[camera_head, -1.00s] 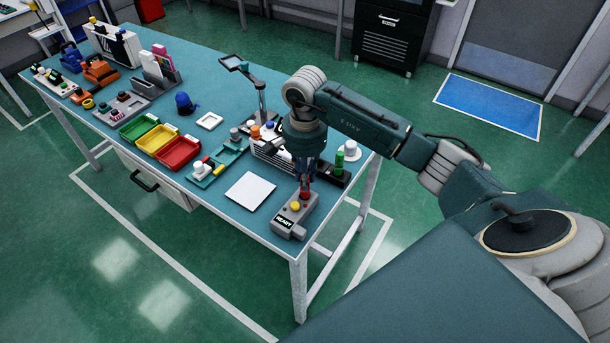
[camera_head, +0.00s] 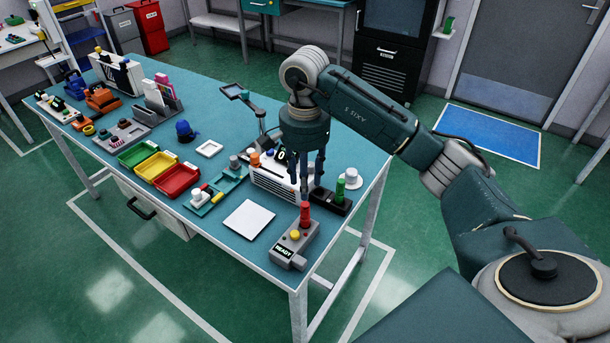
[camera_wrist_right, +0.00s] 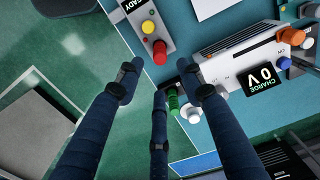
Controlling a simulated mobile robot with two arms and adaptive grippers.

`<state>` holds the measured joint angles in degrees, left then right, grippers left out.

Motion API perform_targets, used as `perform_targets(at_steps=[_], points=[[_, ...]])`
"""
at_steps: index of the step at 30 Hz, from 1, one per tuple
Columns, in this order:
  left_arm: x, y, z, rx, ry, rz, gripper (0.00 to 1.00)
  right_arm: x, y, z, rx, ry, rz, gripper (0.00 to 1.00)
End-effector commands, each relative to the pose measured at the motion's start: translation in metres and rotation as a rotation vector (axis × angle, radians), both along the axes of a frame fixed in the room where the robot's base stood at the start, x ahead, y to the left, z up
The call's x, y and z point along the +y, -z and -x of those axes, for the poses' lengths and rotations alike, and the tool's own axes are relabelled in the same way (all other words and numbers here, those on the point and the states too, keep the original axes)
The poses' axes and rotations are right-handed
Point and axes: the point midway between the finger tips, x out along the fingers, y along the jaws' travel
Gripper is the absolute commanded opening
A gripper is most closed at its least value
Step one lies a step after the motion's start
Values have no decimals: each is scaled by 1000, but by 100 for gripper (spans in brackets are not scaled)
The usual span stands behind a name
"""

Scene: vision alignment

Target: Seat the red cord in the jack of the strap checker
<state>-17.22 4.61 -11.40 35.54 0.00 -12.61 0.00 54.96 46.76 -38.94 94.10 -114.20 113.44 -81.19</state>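The strap checker (camera_head: 292,246) is a grey box with a READY display and a yellow button at the front right of the table. The red cord (camera_head: 304,214) stands upright at its rear end, where the jack appears to be; the jack itself is hidden under it. In the right wrist view the red cord (camera_wrist_right: 160,52) shows end-on beside the yellow button. My right gripper (camera_head: 306,188) is above and behind the cord, its fingers spread, empty and apart from it. My left gripper is not in view.
A white device with a CHARGE display (camera_wrist_right: 262,80) and a black holder with a green cylinder (camera_head: 340,190) stand close behind the checker, near the fingers. A white square pad (camera_head: 248,219) lies to the left. Coloured bins (camera_head: 177,180) are farther left.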

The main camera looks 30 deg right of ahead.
Motion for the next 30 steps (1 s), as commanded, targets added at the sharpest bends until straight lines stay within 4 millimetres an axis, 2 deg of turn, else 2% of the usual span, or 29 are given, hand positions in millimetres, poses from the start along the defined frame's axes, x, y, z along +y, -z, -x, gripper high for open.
perform_targets(at_steps=[1, 3, 9, 30], points=[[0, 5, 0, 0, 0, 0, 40, 0, -8, -1, -5, 1, 1, 38], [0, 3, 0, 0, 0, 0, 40, 0, -20, -1, -4, 0, 2, 38], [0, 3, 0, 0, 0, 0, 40, 0, -32, 0, 1, 1, 1, 38], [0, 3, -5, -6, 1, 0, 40, 0, -33, 1, 1, 0, 0, 38]])
